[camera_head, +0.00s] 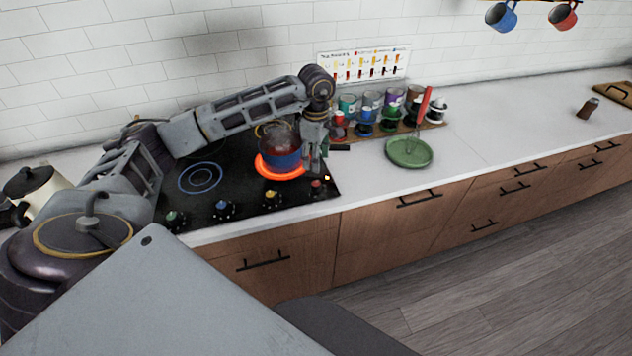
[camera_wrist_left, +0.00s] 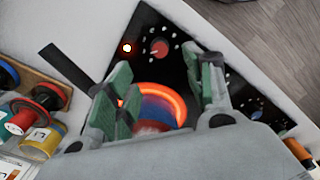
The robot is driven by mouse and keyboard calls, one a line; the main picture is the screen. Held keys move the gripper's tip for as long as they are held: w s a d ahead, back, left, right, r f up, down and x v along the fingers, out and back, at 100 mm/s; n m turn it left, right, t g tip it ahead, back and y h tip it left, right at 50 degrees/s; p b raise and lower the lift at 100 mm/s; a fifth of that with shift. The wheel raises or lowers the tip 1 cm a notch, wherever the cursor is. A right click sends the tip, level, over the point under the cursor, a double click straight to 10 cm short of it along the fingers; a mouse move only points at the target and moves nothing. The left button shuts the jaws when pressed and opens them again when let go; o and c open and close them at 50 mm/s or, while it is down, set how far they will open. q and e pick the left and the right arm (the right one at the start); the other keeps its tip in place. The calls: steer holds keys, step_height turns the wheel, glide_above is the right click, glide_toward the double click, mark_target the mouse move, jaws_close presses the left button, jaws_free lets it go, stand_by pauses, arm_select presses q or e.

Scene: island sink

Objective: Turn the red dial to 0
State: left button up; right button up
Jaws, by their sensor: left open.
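The red dial (camera_head: 316,184) is at the right front corner of the black stove (camera_head: 240,203). In the left wrist view the red dial (camera_wrist_left: 159,47) shows between and beyond my fingertips, with white marks around it and a lit orange-white spot beside it. My left gripper (camera_head: 317,158) is above the stove, behind the dial. In the left wrist view the left gripper (camera_wrist_left: 165,72) is open, its green-padded fingers wide apart and empty; no contact with the dial is visible. The burner (camera_head: 281,174) by the dial glows orange-red under a blue and red pot (camera_head: 279,155).
Yellow (camera_head: 272,198), blue (camera_head: 222,209) and green (camera_head: 175,219) dials line the stove's front. A rack of coloured jars (camera_head: 388,113) and a green plate (camera_head: 409,153) stand to the right. The counter beyond is mostly clear.

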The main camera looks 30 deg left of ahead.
mark_target(316, 183)
arm_select(q)
step_height(316, 183, down, 11)
steer(key=shift+p, duration=0.9)
steer(key=c, duration=1)
